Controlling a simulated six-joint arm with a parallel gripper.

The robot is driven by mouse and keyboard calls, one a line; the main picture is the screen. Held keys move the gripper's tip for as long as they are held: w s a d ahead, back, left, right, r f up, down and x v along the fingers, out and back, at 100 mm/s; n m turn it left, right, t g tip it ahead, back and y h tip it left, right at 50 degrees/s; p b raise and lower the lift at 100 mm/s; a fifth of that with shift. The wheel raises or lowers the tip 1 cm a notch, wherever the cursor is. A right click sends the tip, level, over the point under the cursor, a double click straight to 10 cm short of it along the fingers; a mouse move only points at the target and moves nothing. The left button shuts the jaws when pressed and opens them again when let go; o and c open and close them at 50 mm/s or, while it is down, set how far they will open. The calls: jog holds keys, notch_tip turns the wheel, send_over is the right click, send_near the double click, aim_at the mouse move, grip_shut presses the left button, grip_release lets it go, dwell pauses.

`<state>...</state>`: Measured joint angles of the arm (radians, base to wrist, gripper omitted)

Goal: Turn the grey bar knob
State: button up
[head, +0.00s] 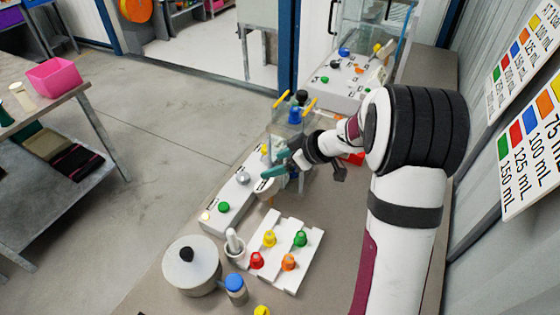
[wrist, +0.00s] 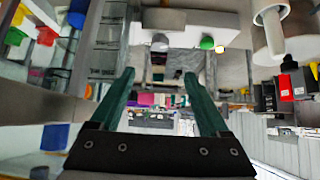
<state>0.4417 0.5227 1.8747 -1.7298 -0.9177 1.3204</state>
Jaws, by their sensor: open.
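The grey bar knob (head: 243,179) is on the white control box (head: 234,197), near its far end. In the wrist view the grey knob (wrist: 160,42) shows small on the white box (wrist: 190,24), centred above the gap between my fingertips. My gripper (head: 273,171) has teal fingers and is to the right of the knob in the head view, apart from it. In the wrist view my gripper (wrist: 159,73) is open and empty. The direction of the knob's bar is too small to tell.
A green knob (head: 223,207) and a lit button (head: 206,216) share the box. In front stand a pot (head: 180,270), a mortar with pestle (head: 235,248), a blue-capped jar (head: 235,291) and a white rack (head: 295,222) with coloured caps. A pump with yellow handles (head: 293,112) stands behind my gripper.

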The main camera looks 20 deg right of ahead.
jog(key=shift+s+d+r, duration=0.25)
jog(key=shift+s+r, duration=0.05)
jog(key=shift+r, duration=0.1)
jog(key=w+a+r+m+t+h, duration=0.2)
jog(key=w+a+r+h, duration=0.1)
jog(key=w, duration=0.3)
jog(key=w+a+r+m+t+h, duration=0.2)
jog(key=w+a+r, duration=0.15)
jog(key=w, duration=0.25)
jog(key=m+g, duration=0.1)
jog(key=g, duration=0.5)
send_near(243, 176)
jog(key=x, duration=0.8)
jog(key=shift+w+f, duration=0.1)
jog(key=shift+f, duration=0.1)
